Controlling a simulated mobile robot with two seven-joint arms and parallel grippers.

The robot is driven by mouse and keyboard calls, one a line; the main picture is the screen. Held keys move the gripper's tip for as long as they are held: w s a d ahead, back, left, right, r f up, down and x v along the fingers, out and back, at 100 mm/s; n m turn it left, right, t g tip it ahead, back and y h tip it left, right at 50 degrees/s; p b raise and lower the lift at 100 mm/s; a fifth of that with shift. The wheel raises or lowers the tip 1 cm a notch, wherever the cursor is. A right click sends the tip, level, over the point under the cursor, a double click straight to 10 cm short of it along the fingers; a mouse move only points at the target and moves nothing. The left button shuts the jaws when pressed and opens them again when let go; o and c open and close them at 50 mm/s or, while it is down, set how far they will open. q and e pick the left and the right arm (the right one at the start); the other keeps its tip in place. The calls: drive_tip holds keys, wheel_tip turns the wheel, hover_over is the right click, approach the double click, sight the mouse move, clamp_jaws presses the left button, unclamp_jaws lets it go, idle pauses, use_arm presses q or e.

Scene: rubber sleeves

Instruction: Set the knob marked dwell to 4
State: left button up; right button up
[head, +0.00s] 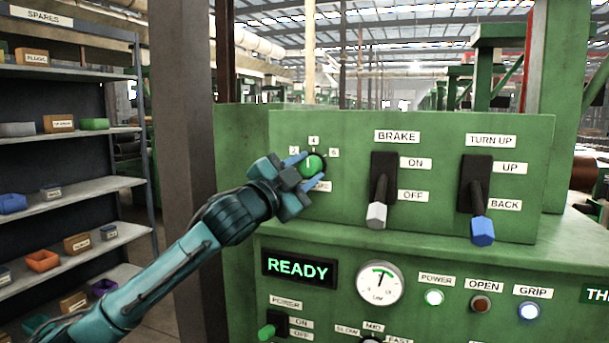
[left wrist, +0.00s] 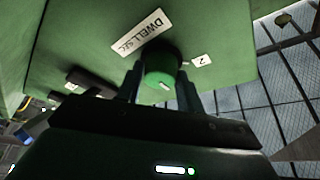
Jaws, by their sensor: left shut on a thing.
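The dwell knob (head: 314,164) is a round green knob on the upper panel, left of the brake lever. The left wrist view also shows the knob (left wrist: 162,70), beside a plate reading DWELL SEC (left wrist: 143,33) and a plate reading 2 (left wrist: 201,60). In the head view three small number plates sit around it, the middle one (head: 313,141) directly above. A short white mark on the knob seems to point roughly up towards that middle plate; its exact angle is hard to tell. My left gripper (head: 311,166) is shut on the knob, a finger on each side. My right gripper is out of view.
The brake lever (head: 378,200) and the turn up lever (head: 476,210) stick out right of the knob, both down. Below are a READY display (head: 298,268), a gauge (head: 380,283) and lamps. Spares shelves (head: 80,190) and a grey post (head: 182,150) stand left.

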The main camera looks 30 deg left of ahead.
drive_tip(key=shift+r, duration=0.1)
use_arm(q)
drive_tip(key=o, duration=1)
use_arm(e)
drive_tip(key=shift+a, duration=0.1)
use_arm(q)
drive_tip(key=shift+s+f, duration=0.25)
drive_tip(key=shift+s, duration=0.1)
drive_tip(key=b+v, duration=0.7)
drive_tip(key=v, duration=0.5)
drive_tip(key=shift+s+r+b, duration=0.1)
drive_tip(key=shift+s+b, duration=0.1)
drive_tip(key=shift+b, duration=0.1)
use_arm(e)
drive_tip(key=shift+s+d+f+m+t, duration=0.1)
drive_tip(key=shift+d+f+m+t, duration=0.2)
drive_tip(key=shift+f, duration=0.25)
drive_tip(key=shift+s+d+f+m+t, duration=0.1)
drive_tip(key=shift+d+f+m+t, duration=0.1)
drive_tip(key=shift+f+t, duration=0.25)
